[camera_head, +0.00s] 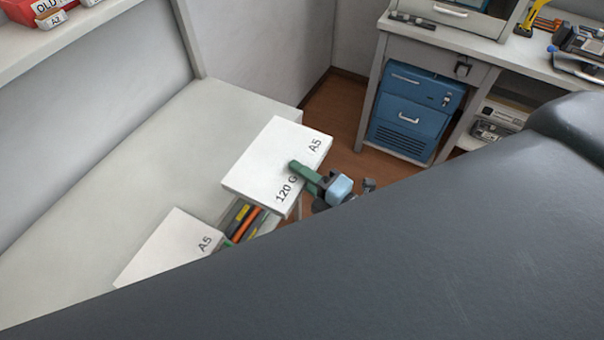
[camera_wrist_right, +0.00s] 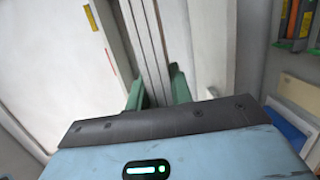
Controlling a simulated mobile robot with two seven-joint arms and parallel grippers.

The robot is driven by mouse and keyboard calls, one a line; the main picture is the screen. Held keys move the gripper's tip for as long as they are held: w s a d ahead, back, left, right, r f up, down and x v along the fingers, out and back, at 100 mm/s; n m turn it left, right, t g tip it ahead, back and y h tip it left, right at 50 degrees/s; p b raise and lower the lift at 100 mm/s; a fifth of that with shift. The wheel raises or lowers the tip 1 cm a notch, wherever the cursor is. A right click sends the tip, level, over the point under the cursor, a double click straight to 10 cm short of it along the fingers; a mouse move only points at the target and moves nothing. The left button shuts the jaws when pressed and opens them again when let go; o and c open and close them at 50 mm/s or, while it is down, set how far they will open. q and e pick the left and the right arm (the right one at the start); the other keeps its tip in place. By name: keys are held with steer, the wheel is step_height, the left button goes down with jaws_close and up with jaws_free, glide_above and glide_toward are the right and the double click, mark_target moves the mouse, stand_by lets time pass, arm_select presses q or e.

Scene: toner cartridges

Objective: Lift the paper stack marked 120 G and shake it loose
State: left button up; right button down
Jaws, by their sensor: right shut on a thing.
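The white paper stack marked 120 G and A5 (camera_head: 262,160) is in the head view, at the right end of the pale counter, its near part over the floor side. My right gripper (camera_head: 298,172) is shut on its near right edge, one green finger lying across the top face beside the 120 G print. In the right wrist view, the right gripper's green fingers (camera_wrist_right: 157,88) stand on either side of the layered edge of the stack (camera_wrist_right: 148,40). The head view does not show clearly how far the stack is above the counter. My left gripper is not in view.
Another white stack marked A5 (camera_head: 165,245) lies on the counter (camera_head: 150,160) at lower left. Orange and yellow items (camera_head: 243,222) sit below the held stack. A desk with a blue cabinet (camera_head: 405,115) stands at back right. My dark arm covers the lower right.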

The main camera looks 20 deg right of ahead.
step_height(320, 180, down, 3)
steer(key=shift+r, duration=0.1)
step_height(320, 180, up, 5)
steer(key=shift+s+a+r, duration=0.1)
steer(key=shift+f, duration=2.65)
steer(key=shift+r, duration=0.1)
